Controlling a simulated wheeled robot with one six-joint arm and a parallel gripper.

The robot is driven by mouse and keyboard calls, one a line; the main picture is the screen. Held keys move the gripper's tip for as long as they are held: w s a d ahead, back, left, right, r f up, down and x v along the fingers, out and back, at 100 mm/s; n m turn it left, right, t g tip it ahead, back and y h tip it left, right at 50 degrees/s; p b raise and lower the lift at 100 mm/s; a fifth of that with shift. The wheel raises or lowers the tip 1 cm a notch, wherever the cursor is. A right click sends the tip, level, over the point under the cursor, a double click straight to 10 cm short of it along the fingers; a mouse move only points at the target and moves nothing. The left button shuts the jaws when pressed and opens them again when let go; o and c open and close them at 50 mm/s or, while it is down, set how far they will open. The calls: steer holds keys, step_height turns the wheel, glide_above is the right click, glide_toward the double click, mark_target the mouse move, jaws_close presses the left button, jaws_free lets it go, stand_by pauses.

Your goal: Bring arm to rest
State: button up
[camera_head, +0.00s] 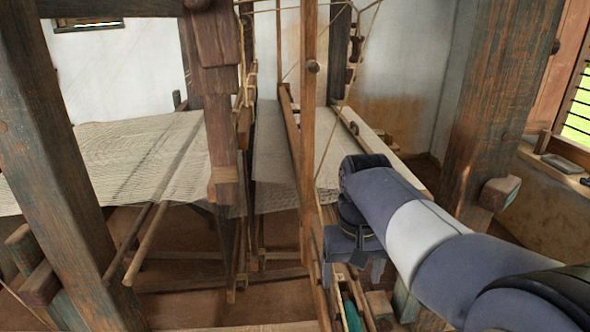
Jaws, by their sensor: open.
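My arm reaches in from the lower right and bends down at its wrist. My gripper (353,266) points downward beside the upright wooden post in the middle of the loom. Its two fingers are apart, and nothing shows between them. Below it is a narrow wooden trough (338,303) with a teal item (350,312) inside, partly hidden. I cannot tell whether the gripper touches the post or the trough.
Thick wooden posts stand at left (60,150) and right (500,110). Woven cloth (140,155) stretches across the loom at left. Hanging wooden frames and cords (245,120) fill the middle. A window ledge (555,165) with small items is at far right.

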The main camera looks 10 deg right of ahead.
mark_target(347, 305)
steer(key=shift+f+b, duration=3.3)
steer(key=shift+f, duration=0.4)
